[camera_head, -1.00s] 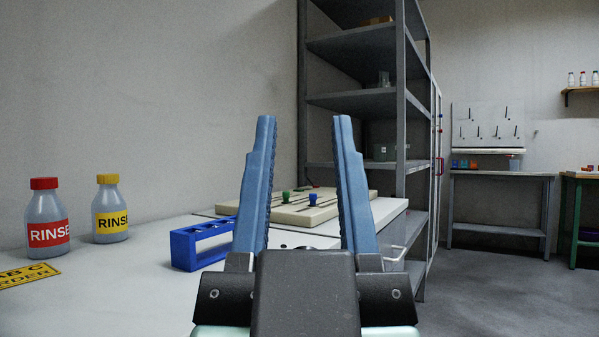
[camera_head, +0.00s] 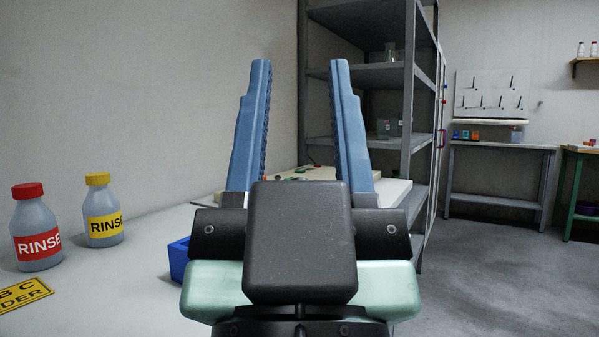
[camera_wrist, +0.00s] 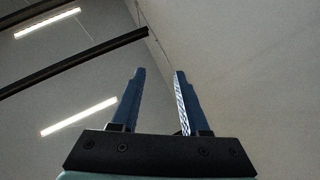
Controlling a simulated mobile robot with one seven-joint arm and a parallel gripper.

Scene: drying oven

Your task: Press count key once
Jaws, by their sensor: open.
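My gripper (camera_head: 299,125) is open and empty, its two blue fingers pointing up in the head view. It also shows in the wrist view (camera_wrist: 155,100), with only ceiling and wall behind it. I cannot make out a count key in any view. A pale board (camera_head: 318,173) with small coloured parts lies on the table behind my gripper, mostly hidden by it. My gripper appears in front of the board and apart from it.
A red-capped rinse bottle (camera_head: 37,228) and a yellow-capped one (camera_head: 103,211) stand on the table (camera_head: 110,285) at left. A yellow sign (camera_head: 22,295) lies before them. A blue rack (camera_head: 179,260) is partly hidden. A grey shelf unit (camera_head: 409,130) rises behind. Open floor lies right.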

